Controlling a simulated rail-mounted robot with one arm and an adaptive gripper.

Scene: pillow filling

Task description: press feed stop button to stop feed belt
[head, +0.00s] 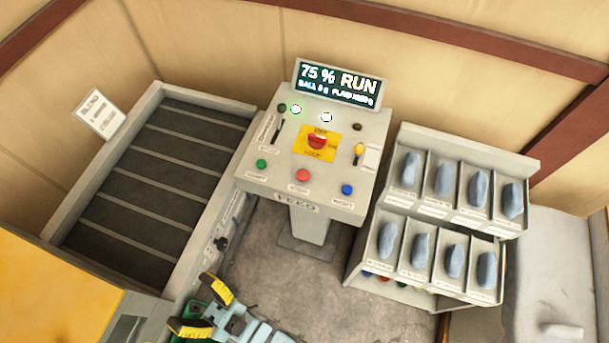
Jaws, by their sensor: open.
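The display (338,83) reads 75 % RUN. The dark slatted feed belt (150,172) lies to the left. My gripper (204,308) is open and empty at the bottom, below and left of the panel, apart from it, with yellow-tipped fingers.
A red mushroom button (317,141) on a yellow plate sits above the red button. Levers flank it on the panel. A rack (520,165) with several grey-blue pieces stands right. A yellow surface (55,295) fills the lower left. Floor (330,290) before the panel is clear.

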